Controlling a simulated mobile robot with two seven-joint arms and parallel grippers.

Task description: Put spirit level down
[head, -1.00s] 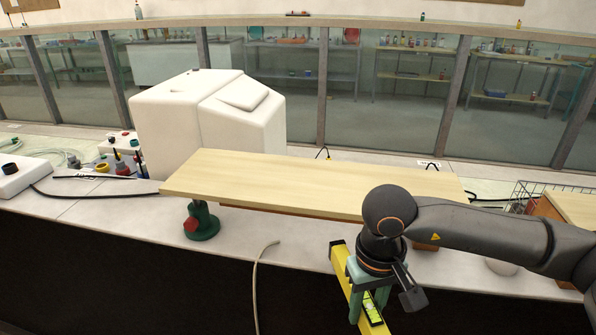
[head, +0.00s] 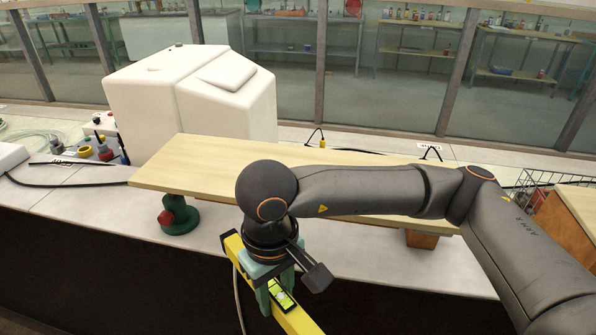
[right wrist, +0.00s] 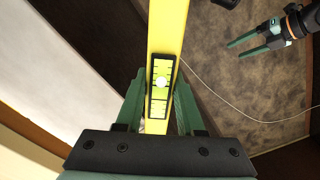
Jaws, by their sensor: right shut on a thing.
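The yellow spirit level (head: 298,319) is held in my right gripper (head: 272,292), over the front edge of the bench (head: 335,262). Its dark far end cap lies over the bench's front edge and its near end runs out at the bottom of the head view. In the right wrist view the level (right wrist: 167,30) runs between the green fingers of my right gripper (right wrist: 160,112), with its vial window facing the camera. My left gripper (right wrist: 255,43) shows only at the upper right there, its fingers apart and empty.
A pale wooden board (head: 200,160) spans the bench behind my right arm, on a green stand (head: 180,215) and a wooden block (head: 421,239). A white box (head: 190,95) stands behind it. A pale cable (head: 238,295) hangs by the level. Bench top left of the stand is clear.

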